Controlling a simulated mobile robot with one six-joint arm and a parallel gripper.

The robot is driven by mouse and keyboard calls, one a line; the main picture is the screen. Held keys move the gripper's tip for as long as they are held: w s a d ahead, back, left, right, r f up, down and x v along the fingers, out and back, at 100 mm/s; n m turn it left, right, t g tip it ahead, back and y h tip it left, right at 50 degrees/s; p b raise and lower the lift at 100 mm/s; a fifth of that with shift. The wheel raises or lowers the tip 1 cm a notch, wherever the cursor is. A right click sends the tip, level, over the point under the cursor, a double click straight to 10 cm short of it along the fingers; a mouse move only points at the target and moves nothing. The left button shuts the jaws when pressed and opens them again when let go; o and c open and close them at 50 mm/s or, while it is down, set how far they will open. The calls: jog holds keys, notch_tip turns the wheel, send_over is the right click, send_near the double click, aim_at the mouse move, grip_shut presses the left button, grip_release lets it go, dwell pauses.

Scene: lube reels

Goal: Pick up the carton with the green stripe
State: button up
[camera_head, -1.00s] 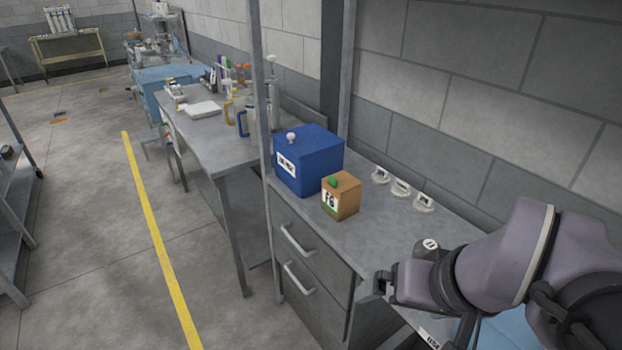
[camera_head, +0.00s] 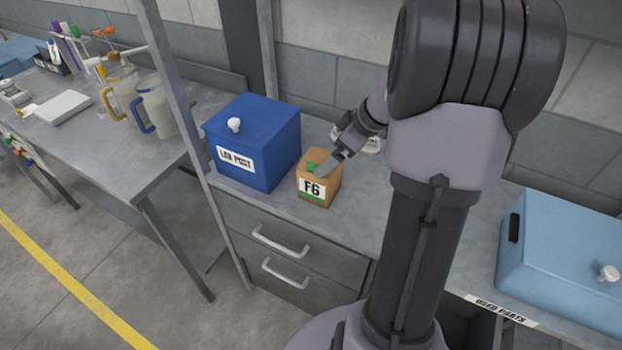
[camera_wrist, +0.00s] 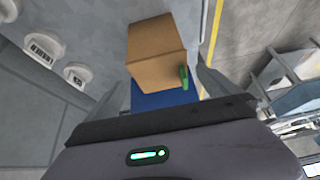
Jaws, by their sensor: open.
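The carton (camera_head: 312,190) is a small tan box with an "F6" label, a green stripe along its lower front and a green piece on top. It stands upright on the grey counter (camera_head: 352,228), just right of a blue "LAB POST" box (camera_head: 262,150). My gripper (camera_head: 327,155) is open at the carton's top, with one finger overlapping it in the head view. In the wrist view the carton (camera_wrist: 158,50) lies ahead of and between the two spread fingers of my gripper (camera_wrist: 168,88). I cannot tell whether a finger touches it.
The blue box is close beside the carton, and a metal post (camera_head: 180,95) rises left of it. A light blue "USED PARTS" box (camera_head: 560,255) stands at the right. Small white labelled items (camera_wrist: 42,48) sit near the wall. Jugs (camera_head: 155,105) stand on the left table.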

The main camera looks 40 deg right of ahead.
jog(key=b+x, duration=0.2)
jog(key=x, duration=0.7)
jog(key=shift+w+f+b, duration=0.2)
jog(key=shift+b, duration=0.1)
jog(key=shift+r, duration=0.2)
jog(key=shift+c, duration=0.2)
